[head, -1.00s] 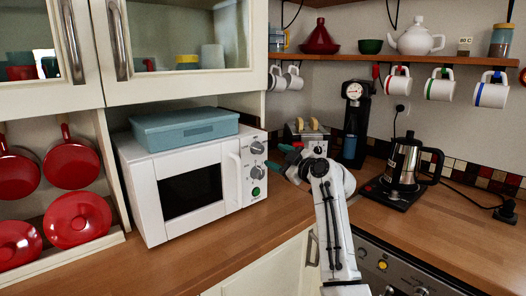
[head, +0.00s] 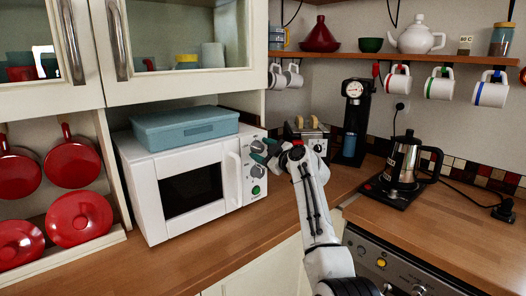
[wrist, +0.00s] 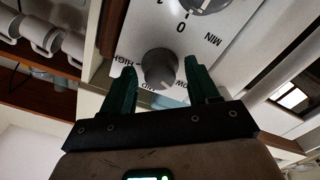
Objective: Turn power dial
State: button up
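The white microwave (head: 150,205) stands on the counter, with its control panel on the right side of its front. The grey power dial (wrist: 160,68) is the upper knob, with LOW, MID and HIGH printed around it, upside down in the wrist view. My gripper (wrist: 160,72) is open, with one green finger on each side of the power dial. A narrow gap seems to show beside the knob; I cannot tell whether a finger touches it. In the head view my gripper (head: 261,150) is at the upper panel and partly hides the dial.
The timer dial (wrist: 205,3), marked 0 and MIN, sits just below the power dial on the panel. A green button (head: 256,190) is lower down. A blue box (head: 185,127) lies on the microwave. A toaster (head: 308,133) stands behind my gripper.

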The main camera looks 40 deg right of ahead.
jog(key=c, duration=1)
jog(key=shift+o, duration=0.2)
